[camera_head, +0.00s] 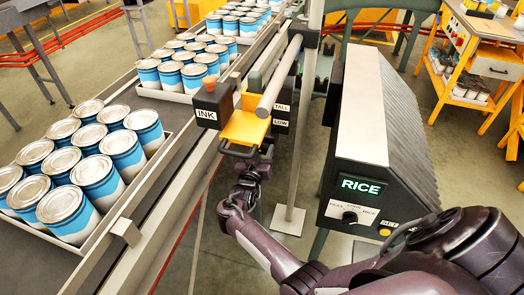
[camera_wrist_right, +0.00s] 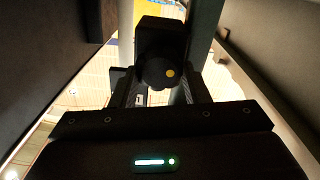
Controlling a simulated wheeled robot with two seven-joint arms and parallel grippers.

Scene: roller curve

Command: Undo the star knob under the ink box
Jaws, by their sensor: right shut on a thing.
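The ink box (camera_head: 207,108), a dark block with a white INK label and an orange top, sits beside the conveyor at the left end of a yellow bracket (camera_head: 248,127). My right gripper (camera_head: 246,153) reaches up under the bracket from below. In the right wrist view a dark round knob with a yellow dot, the star knob (camera_wrist_right: 158,74), lies between the fingers of my right gripper (camera_wrist_right: 158,92), which is shut on it. The knob is hidden in the head view. My left gripper is not in view.
Trays of blue and white cans (camera_head: 96,183) stand on the conveyor at left. A grey post (camera_head: 300,120) rises just right of the bracket. A machine with a RICE display (camera_head: 361,186) stands at right, close to my right arm. TALL and LOW labels (camera_head: 281,114) sit behind the bracket.

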